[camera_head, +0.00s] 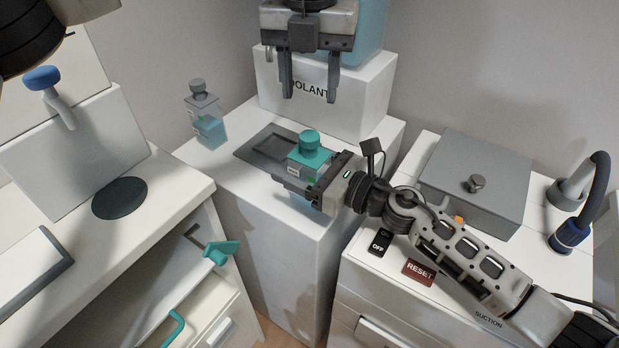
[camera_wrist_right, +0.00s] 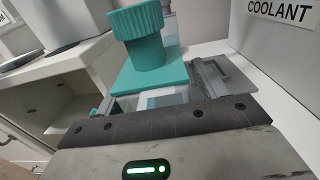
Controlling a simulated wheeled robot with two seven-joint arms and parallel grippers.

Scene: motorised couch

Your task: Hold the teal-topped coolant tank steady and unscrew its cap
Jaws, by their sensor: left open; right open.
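The teal-topped coolant tank stands on the white middle cabinet in the head view, upright, with its ribbed teal cap (camera_head: 311,142) on top. In the right wrist view the cap (camera_wrist_right: 140,30) sits on the teal top plate (camera_wrist_right: 150,70). My right gripper (camera_head: 296,182) is open, level, and low at the tank's near side, with its fingers reaching along the body; contact cannot be told. In the wrist view its fingers (camera_wrist_right: 152,92) lie on either side below the teal plate. My left gripper (camera_head: 308,95) is open, empty and pointing down, above and behind the tank.
A white block lettered COOLANT (camera_head: 345,92) stands behind the tank. A grey-capped bottle (camera_head: 205,115) with blue liquid is at the back left. A dark shallow tray (camera_head: 262,143) lies beside the tank. A grey box (camera_head: 475,175) and RESET button (camera_head: 419,271) are on the right cabinet.

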